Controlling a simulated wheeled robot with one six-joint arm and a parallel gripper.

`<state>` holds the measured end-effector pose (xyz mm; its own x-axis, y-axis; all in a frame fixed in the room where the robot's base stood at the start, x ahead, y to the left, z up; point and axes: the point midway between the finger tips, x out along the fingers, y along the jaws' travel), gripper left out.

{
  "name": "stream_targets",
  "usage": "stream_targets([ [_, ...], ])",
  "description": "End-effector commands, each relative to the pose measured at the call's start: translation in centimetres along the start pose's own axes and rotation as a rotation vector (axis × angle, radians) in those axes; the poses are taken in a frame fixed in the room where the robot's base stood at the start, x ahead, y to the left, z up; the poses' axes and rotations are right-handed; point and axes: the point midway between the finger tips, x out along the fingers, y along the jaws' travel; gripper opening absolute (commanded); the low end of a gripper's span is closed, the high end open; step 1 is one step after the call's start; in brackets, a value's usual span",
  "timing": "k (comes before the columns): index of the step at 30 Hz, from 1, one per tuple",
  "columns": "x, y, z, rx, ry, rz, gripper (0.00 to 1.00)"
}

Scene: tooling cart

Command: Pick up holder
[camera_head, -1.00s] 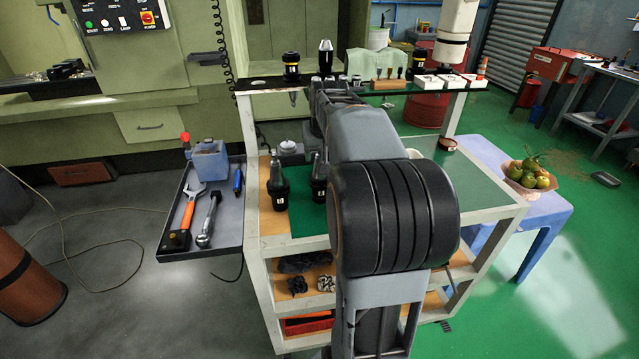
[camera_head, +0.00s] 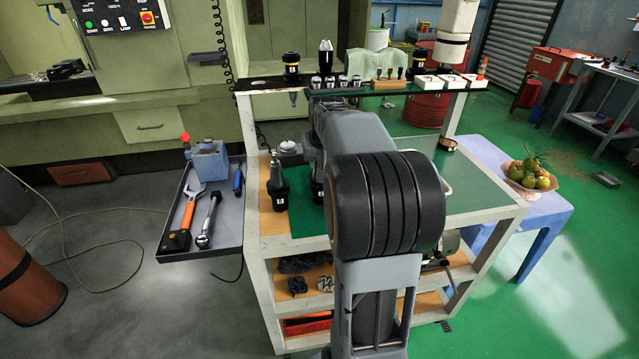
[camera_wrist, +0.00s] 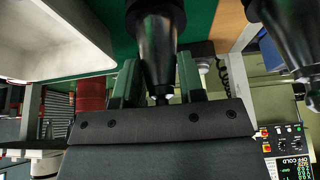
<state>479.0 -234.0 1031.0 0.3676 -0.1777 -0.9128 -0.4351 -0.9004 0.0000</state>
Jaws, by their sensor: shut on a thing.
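A black tool holder (camera_wrist: 157,40) with a tapered body and a narrow tip is between the fingers of my gripper (camera_wrist: 158,80) in the wrist view. The gripper is shut on it near the narrow end. In the head view this holder (camera_head: 317,190) shows only in part behind my arm, over the green mat, and my gripper is hidden there. I cannot tell whether it still touches the mat. A second, similar black holder (camera_head: 278,187) stands upright to its left on the cart. It also shows at the right of the wrist view (camera_wrist: 288,38).
The cart's upper shelf (camera_head: 262,84) carries several more holders and white blocks. A side tray (camera_head: 226,232) at left holds a wrench and other tools. A pale tray (camera_wrist: 55,45) lies beside the held holder in the wrist view. The mat's right part is clear.

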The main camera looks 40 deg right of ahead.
Motion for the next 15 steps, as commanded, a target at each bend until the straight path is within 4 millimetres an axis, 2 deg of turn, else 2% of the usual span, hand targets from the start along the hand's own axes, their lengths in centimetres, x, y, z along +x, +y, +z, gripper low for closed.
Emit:
stream_targets([
  [1,-0.01,-0.01,-0.01,0.0,0.0,0.0,0.21],
  [8,-0.02,-0.02,-0.01,0.0,0.0,0.0,0.0],
  [15,-0.27,-0.01,-0.2,0.0,0.008,0.0,0.0],
])
